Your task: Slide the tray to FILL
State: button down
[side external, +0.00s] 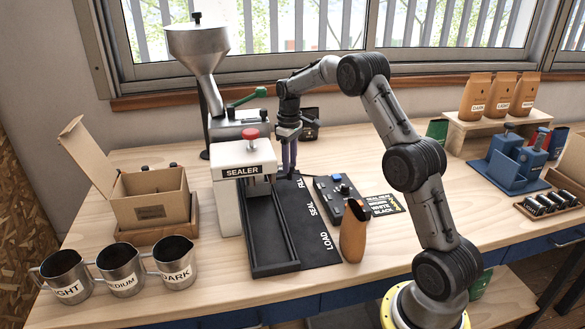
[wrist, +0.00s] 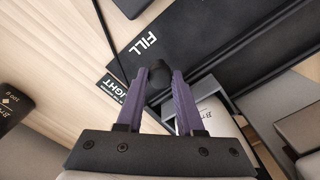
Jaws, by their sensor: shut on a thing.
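My gripper (wrist: 158,75) has purple fingers shut on a black round knob (wrist: 158,70), apparently the tray's. In the side view my gripper (side external: 289,170) points down at the far end of the black track (side external: 262,255), just behind and right of the white sealer (side external: 240,160). The FILL mark (wrist: 143,48) lies close beyond the fingertips in the wrist view. A grey-rimmed holder, likely the tray (wrist: 204,92), has a pale printed item (wrist: 212,118) in it, partly hidden by my finger. The sealer and fingers hide the tray in the side view.
The SEAL and LOAD marks run down the black mat (side external: 310,250) toward the front. A metal hopper (side external: 197,50) stands behind the sealer; steel cups (side external: 121,270) stand front left.

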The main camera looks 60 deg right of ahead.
jog(key=shift+w+d+r, duration=0.1)
jog(key=shift+w+d, duration=0.35)
jog(key=c, duration=0.5)
grip_release()
notch_tip(320, 180, up, 14)
jog(key=shift+f, duration=0.15)
dwell(0.4)
